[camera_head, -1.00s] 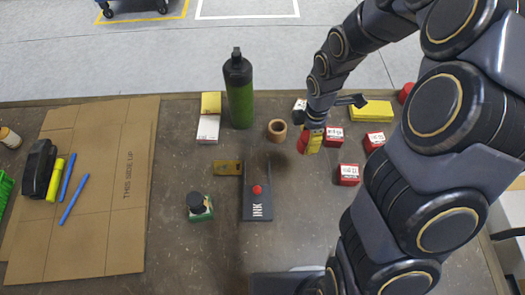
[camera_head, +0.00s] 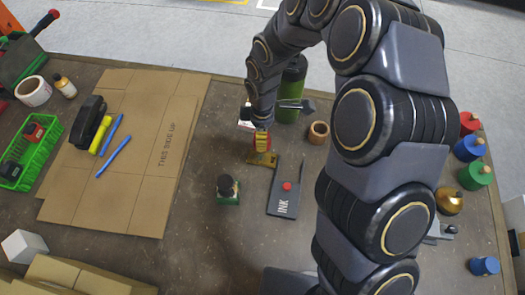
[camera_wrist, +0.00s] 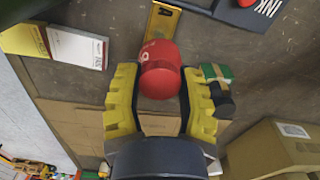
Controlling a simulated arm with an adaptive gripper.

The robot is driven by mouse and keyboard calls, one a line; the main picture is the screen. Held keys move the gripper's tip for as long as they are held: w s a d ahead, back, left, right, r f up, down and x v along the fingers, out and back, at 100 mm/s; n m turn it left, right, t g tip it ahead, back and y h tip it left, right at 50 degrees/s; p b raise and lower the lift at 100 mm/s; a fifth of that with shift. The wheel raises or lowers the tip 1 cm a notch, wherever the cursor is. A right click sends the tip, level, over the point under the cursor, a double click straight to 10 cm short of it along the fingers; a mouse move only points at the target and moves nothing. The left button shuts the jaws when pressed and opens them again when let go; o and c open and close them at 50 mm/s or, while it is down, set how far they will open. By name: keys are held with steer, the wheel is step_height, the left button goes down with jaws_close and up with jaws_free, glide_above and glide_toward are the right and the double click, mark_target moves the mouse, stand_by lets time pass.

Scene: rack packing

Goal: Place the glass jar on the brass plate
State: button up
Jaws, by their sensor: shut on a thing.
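My gripper (camera_head: 262,141) is shut on a red, rounded, jar-like thing (camera_wrist: 160,72), held between its yellow fingers in the wrist view. I cannot tell from its look whether it is glass. The brass plate (camera_head: 263,159) lies on the table just below the gripper in the head view. It also shows at the top of the wrist view (camera_wrist: 162,20), ahead of the red thing. The red thing looks apart from the plate, but the height between them is unclear. In the head view the fingers and arm hide most of the red thing.
A dark INK pad (camera_head: 286,192) with a red knob lies right of the plate. A green bottle (camera_head: 291,90) and a wooden ring (camera_head: 318,132) stand behind. Flat cardboard (camera_head: 140,150) covers the left.

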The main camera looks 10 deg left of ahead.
step_height(320, 180, down, 6)
steer(key=shift+f, duration=0.25)
steer(key=shift+f, duration=0.1)
steer(key=o, duration=1)
step_height(320, 180, up, 12)
steer(key=shift+r, duration=0.15)
steer(key=shift+d, duration=0.1)
